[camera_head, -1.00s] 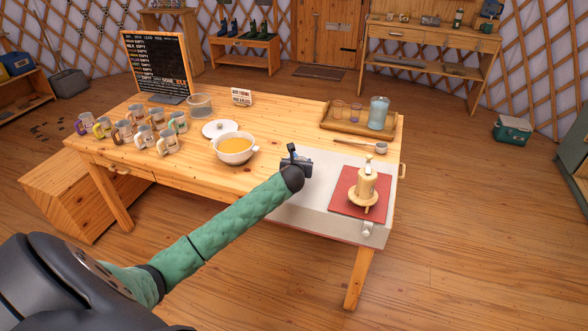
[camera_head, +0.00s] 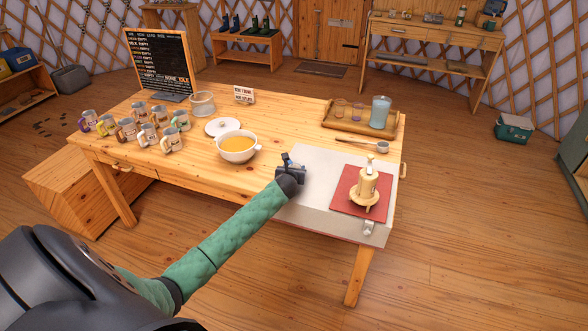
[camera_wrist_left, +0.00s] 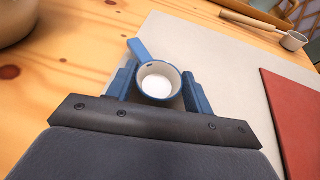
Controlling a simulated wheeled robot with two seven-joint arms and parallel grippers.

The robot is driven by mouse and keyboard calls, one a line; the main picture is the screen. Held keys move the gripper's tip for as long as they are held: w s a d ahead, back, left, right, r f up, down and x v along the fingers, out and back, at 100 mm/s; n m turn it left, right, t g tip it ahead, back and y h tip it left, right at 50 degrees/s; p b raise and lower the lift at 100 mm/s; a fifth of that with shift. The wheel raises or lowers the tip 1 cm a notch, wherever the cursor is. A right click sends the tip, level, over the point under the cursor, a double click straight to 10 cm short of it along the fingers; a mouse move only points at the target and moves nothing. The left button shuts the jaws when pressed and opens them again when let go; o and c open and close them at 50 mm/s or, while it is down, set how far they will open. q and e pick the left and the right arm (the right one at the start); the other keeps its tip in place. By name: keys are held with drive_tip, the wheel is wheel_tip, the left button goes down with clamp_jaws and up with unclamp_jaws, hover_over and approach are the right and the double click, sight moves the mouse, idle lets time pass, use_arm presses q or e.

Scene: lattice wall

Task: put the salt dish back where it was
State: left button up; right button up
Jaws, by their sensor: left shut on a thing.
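The salt dish (camera_wrist_left: 157,84) is a small round cup with a blue rim, a short blue handle and white salt inside. In the left wrist view it sits upright between the two blue fingers of my left gripper (camera_wrist_left: 158,90), which is shut on it. In the head view my left gripper (camera_head: 289,166) is over the left edge of the pale mat (camera_head: 318,168), to the right of the soup pot. How high the dish is above the surface is hard to tell. My right gripper is not in view.
A white pot of orange soup (camera_head: 237,147) stands left of the gripper, with a lid (camera_head: 222,126) behind it. A red mat (camera_head: 347,195) bearing a cream press (camera_head: 367,185) lies to the right. A ladle (camera_head: 382,147) and wooden tray (camera_head: 335,121) are behind.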

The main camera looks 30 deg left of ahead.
use_arm(q)
drive_tip(key=shift+f, duration=0.1)
drive_tip(key=o, duration=1)
drive_tip(key=shift+s+d, duration=0.15)
drive_tip(key=shift+s, duration=0.15)
drive_tip(key=v, duration=0.3)
drive_tip(key=b+v, duration=0.1)
drive_tip(key=v, duration=0.3)
drive_tip(key=b+v, duration=0.1)
drive_tip(key=v, duration=0.3)
drive_tip(key=shift+s+d+r, duration=0.1)
drive_tip(key=shift+r, duration=0.25)
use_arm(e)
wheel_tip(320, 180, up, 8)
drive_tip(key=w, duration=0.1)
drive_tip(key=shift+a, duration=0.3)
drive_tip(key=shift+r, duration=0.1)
